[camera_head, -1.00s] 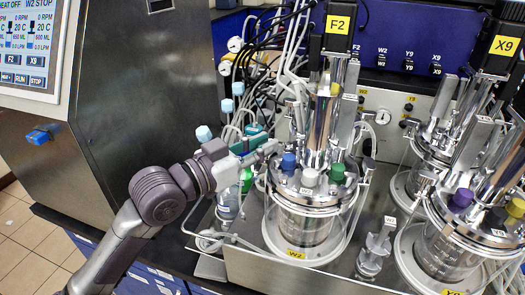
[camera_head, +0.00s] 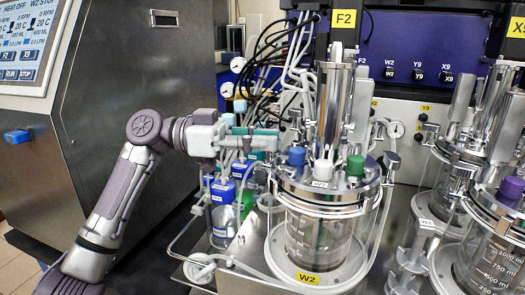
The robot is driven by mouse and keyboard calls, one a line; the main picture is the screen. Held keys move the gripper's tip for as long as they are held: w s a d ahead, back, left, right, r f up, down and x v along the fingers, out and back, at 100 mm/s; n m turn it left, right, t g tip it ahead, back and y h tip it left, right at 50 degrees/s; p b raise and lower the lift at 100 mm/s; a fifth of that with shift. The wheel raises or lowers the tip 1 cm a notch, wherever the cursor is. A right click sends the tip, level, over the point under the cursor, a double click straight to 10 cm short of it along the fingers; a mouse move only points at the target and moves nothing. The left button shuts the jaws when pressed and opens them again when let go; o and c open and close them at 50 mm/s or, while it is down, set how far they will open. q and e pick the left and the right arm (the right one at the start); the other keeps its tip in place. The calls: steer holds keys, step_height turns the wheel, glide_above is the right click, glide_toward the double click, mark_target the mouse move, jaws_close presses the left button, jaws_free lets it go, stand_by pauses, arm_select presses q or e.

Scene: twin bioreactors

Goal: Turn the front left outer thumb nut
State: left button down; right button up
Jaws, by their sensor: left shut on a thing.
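My left gripper (camera_head: 274,142) reaches in from the left, its fingers pointing right at the left edge of the W2 vessel's metal lid (camera_head: 325,183). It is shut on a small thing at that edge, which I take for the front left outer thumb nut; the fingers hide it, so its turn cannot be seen. The glass W2 vessel (camera_head: 318,240) stands upright in front, with a blue cap (camera_head: 297,156), a white cap (camera_head: 323,170) and a green cap (camera_head: 355,165) on its lid. My right gripper is out of view.
Blue-capped bottles (camera_head: 222,195) stand below my left gripper. Tubes and cables (camera_head: 285,60) crowd behind it. A tall metal cylinder (camera_head: 333,105) rises from the lid. Other vessels (camera_head: 495,245) stand at right, and a dark cabinet (camera_head: 130,90) at left.

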arm_select(q)
steer(key=m+g, duration=0.2)
steer(key=g, duration=0.1)
steer(key=shift+w+r+g+y+p, duration=0.15)
steer(key=shift+g+y+p, duration=0.15)
steer(key=shift+y+p, duration=0.1)
steer(key=shift+w+d+m+g+y+p, duration=0.1)
steer(key=shift+m+g+y+p, duration=0.35)
steer(key=shift+m+g, duration=0.5)
steer(key=shift+f+g, duration=0.25)
steer(key=shift+g, duration=0.1)
steer(key=c, duration=1)
jaws_free()
steer(key=shift+c, duration=0.2)
steer(key=shift+w+a, duration=0.1)
steer(key=shift+a, duration=0.1)
steer(key=v, duration=0.7)
